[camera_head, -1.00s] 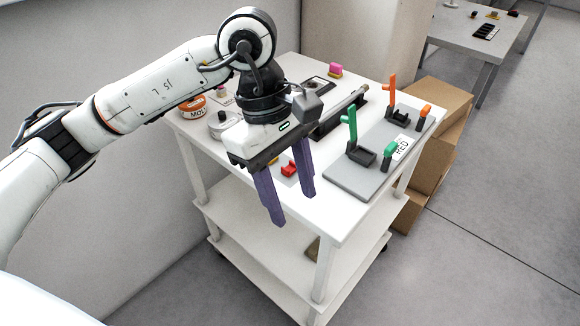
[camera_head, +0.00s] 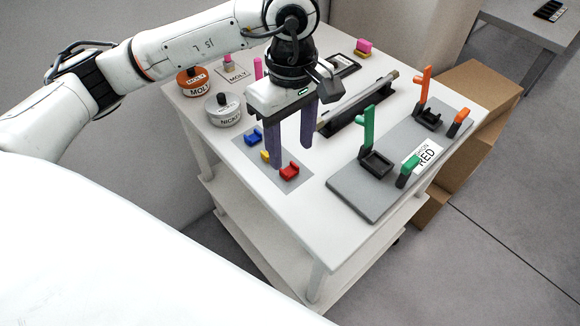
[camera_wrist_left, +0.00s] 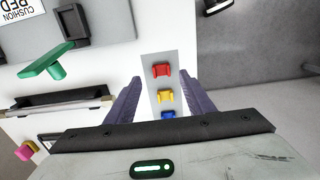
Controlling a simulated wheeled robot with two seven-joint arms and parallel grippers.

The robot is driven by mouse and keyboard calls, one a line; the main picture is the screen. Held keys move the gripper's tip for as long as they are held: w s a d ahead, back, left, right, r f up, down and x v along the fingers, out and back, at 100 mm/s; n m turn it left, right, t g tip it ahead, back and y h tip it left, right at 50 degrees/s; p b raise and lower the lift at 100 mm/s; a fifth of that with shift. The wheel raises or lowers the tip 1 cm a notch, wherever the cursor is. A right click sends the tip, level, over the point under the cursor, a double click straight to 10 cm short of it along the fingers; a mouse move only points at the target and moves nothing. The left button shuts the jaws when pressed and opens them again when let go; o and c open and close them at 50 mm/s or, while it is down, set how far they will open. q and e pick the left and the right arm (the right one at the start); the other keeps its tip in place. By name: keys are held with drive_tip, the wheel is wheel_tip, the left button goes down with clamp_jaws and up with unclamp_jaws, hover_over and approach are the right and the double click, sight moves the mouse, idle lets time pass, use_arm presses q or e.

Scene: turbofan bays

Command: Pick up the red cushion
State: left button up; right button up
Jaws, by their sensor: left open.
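The red cushion (camera_head: 289,171) is a small red block with a notched top. It sits on a grey mat (camera_head: 294,185) near the front of the white cart top, in line with a yellow cushion (camera_head: 265,156) and a blue cushion (camera_head: 252,137). My left gripper (camera_head: 290,157) is open and empty above the mat, its purple fingers pointing down. In the left wrist view the red cushion (camera_wrist_left: 161,71) lies beyond the fingertips, roughly between their lines, with the yellow cushion (camera_wrist_left: 165,96) nearer. The blue one is partly hidden by the gripper body. My right gripper is not in view.
A grey plate (camera_head: 352,198) holds a green clamp (camera_head: 367,130), an orange clamp (camera_head: 422,90) and a label reading "CUSHION RED" (camera_head: 425,156). A dark rod holder (camera_head: 355,108) stands behind the fingers.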

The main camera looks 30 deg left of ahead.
sight(289, 171)
use_arm(q)
drive_tip(key=f+p, duration=0.1)
drive_tip(key=f, duration=0.4)
drive_tip(key=shift+a+f, duration=0.15)
drive_tip(key=shift+a, duration=0.05)
drive_tip(key=c, duration=1.1)
